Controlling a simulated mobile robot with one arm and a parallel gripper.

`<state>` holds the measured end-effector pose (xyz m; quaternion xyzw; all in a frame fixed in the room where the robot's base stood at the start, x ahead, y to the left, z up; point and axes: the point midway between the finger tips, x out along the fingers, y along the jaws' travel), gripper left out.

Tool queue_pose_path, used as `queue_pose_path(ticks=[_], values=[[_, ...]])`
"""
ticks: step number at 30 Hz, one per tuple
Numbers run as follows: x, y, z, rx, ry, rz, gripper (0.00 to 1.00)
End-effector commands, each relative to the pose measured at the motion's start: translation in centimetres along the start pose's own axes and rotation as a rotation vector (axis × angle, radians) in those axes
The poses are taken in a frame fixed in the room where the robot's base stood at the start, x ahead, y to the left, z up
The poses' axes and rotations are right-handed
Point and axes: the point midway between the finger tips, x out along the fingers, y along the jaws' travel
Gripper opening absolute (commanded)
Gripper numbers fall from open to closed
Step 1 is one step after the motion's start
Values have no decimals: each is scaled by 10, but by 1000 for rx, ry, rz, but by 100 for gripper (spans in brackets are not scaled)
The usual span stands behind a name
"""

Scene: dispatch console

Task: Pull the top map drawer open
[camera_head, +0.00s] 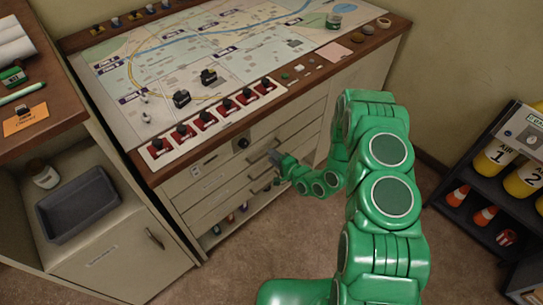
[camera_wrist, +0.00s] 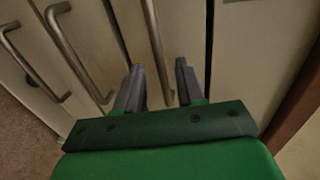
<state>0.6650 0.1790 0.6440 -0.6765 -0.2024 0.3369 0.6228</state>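The map console has a stack of drawers with metal bar handles in its front. The top map drawer (camera_head: 225,158) looks shut; its bar handle (camera_head: 262,150) is partly hidden by my gripper (camera_head: 279,164) in the head view. In the wrist view my gripper (camera_wrist: 160,67) is open, with one grey finger on each side of the rightmost bar handle (camera_wrist: 153,35), which appears to be the top one. The fingers look apart from the bar. Whether the bar lies fully between them in depth is hard to tell.
Lower handles (camera_wrist: 75,50) run beside it. A map board (camera_head: 215,50) with red switches covers the console top. A cabinet with a grey tray (camera_head: 80,205) stands left, a dark rack (camera_head: 480,180) with yellow cylinders right. Carpet (camera_head: 240,265) in front is clear.

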Motion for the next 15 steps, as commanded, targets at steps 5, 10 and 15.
queue_pose_path(ticks=[5, 10, 15], values=[[12, 0, 0, -1, 0, 0, 38], [15, 0, -1, -1, 2, 0, 38], [15, 0, -1, -1, 2, 0, 38]])
